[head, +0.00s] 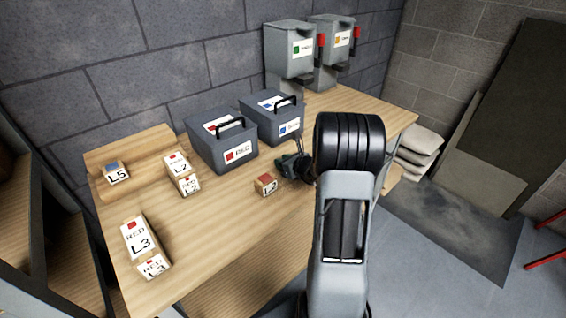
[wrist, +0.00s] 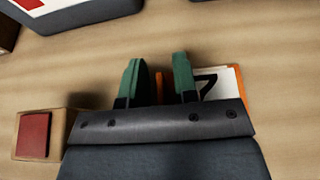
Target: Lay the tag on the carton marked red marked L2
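A card with an orange edge and a dark character (wrist: 222,82), seemingly the tag, shows in the wrist view. It is partly hidden by my gripper and does not show in the head view. My gripper (wrist: 158,78) is open, its green fingers apart, with a strip of orange visible between them; I cannot tell whether they touch the card. In the head view my gripper (head: 293,165) is low over the table, right of a small red-topped block marked L2 (head: 266,184). A carton with a red mark and L2 labels (head: 181,174) stands further left.
A carton marked RED L3 (head: 137,238) is at the front left, and a blue-topped L5 block (head: 116,173) at the back left. A grey bin marked red (head: 222,143) and one marked blue (head: 283,123) stand behind. Two grey dispensers (head: 290,50) (head: 335,48) are at the back.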

